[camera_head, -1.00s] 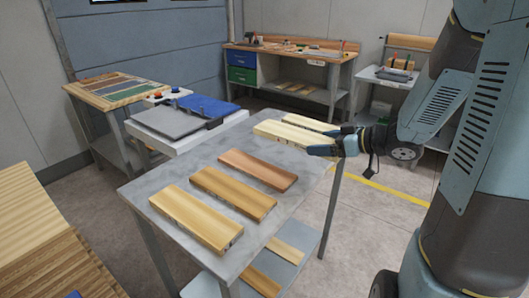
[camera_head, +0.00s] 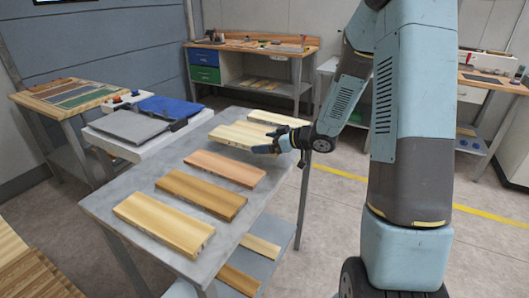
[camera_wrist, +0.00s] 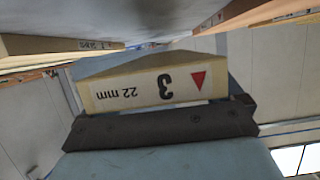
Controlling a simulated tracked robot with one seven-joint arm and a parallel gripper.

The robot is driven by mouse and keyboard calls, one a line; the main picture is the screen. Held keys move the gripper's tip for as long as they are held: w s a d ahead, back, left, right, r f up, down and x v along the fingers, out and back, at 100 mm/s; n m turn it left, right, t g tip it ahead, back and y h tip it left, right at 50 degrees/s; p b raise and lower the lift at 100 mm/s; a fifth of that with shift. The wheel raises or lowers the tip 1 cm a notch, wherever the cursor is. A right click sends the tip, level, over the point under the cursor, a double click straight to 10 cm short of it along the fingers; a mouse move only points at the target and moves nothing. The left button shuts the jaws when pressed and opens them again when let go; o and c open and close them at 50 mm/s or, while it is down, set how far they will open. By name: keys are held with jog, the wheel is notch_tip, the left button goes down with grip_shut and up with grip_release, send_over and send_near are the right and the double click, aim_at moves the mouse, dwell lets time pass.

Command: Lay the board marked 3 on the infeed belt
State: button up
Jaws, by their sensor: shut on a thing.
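The board marked 3 (camera_wrist: 150,88) fills the middle of the wrist view, its pale end reading 3 and 22 mm upside down beside a red triangle. My gripper (camera_head: 274,141) is shut on that end. In the head view the pale board (camera_head: 237,135) extends left from my fingers over the far part of the grey table (camera_head: 112,200). I cannot tell whether its underside touches the table. A low white machine (camera_head: 115,148) with a grey top surface (camera_head: 138,126) and a blue surface (camera_head: 170,107) stands beyond the table; I cannot tell which is the infeed belt.
Another pale board (camera_head: 268,117) lies just behind the held one. A reddish board (camera_head: 225,168), a brown board (camera_head: 202,194) and a yellowish board (camera_head: 163,222) lie nearer on the table. More boards lie on its lower shelf. A workbench (camera_head: 302,52) stands at the back.

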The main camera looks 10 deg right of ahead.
aim_at(266, 157)
jog(key=shift+w+a+f, duration=0.15)
jog(key=shift+w+f, duration=0.25)
jog(key=shift+f, duration=0.1)
notch_tip(266, 157, down, 3)
jog(key=shift+w+f, duration=0.1)
jog(key=o, duration=0.8)
jog(key=shift+o, duration=0.2)
